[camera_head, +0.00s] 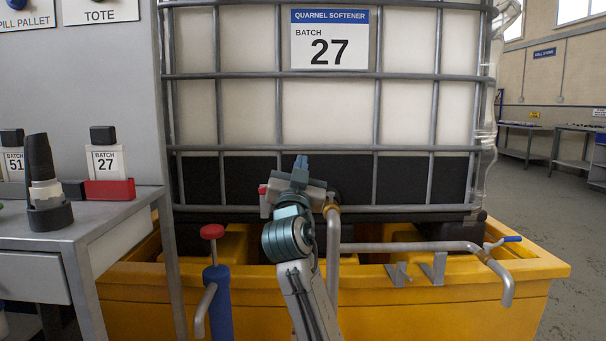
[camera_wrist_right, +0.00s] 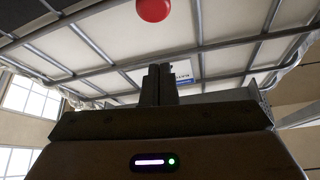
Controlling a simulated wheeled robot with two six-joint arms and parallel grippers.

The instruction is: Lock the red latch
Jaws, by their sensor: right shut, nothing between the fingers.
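My right gripper (camera_head: 300,163) points up in front of the caged tote. Its two fingers are shut with nothing between them; they also show in the right wrist view (camera_wrist_right: 158,84). A small red part (camera_head: 264,201), probably the red latch, shows just left of the gripper in the head view, partly hidden by it. In the right wrist view a round red end (camera_wrist_right: 153,9) sits at the top edge, above and apart from the fingertips. I cannot tell the latch's position. My left gripper is not in view.
The white tote (camera_head: 250,42) in its grey cage stands over a yellow spill pallet (camera_head: 420,305). A grey pipe (camera_head: 410,247) with a blue-handled valve (camera_head: 513,239) runs right. A blue pump with a red knob (camera_head: 212,231) stands left, near a bench (camera_head: 55,241).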

